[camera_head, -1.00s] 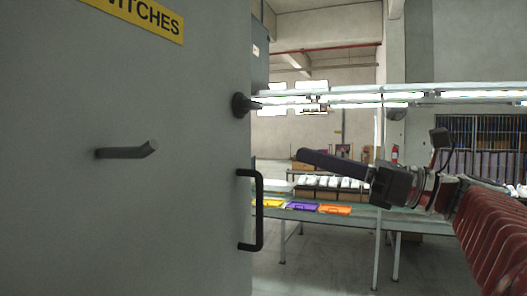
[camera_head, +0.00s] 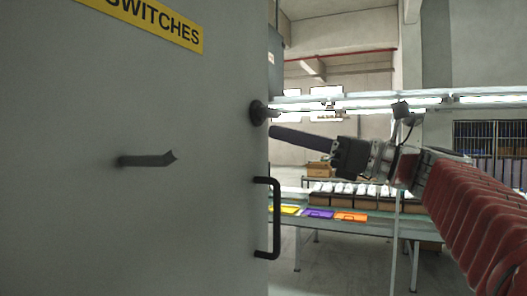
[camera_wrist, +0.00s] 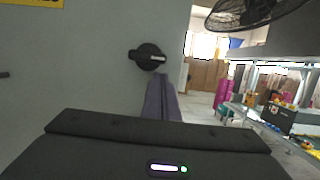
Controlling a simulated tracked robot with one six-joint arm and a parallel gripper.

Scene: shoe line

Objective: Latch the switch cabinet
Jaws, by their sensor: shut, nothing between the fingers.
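The grey switch cabinet (camera_head: 190,230) fills the left of the head view, with a yellow "SWITCHES" label (camera_head: 155,20). A black round latch knob (camera_head: 258,112) sits near its right edge; in the wrist view the knob (camera_wrist: 149,57) has a bar lying roughly level. A black bar handle (camera_head: 276,218) is below it, and a grey lever (camera_head: 147,160) is further left. My gripper (camera_head: 275,133) is shut and empty, its long dark fingers pointing left, with the tips just below and right of the knob. In the wrist view the fingers are below the knob; contact cannot be told.
A conveyor table with yellow, purple (camera_head: 318,213) and orange (camera_head: 351,216) trays stands behind, with boxes of shoes (camera_head: 345,190) beyond. A black fan (camera_wrist: 250,10) shows at the wrist view's top right.

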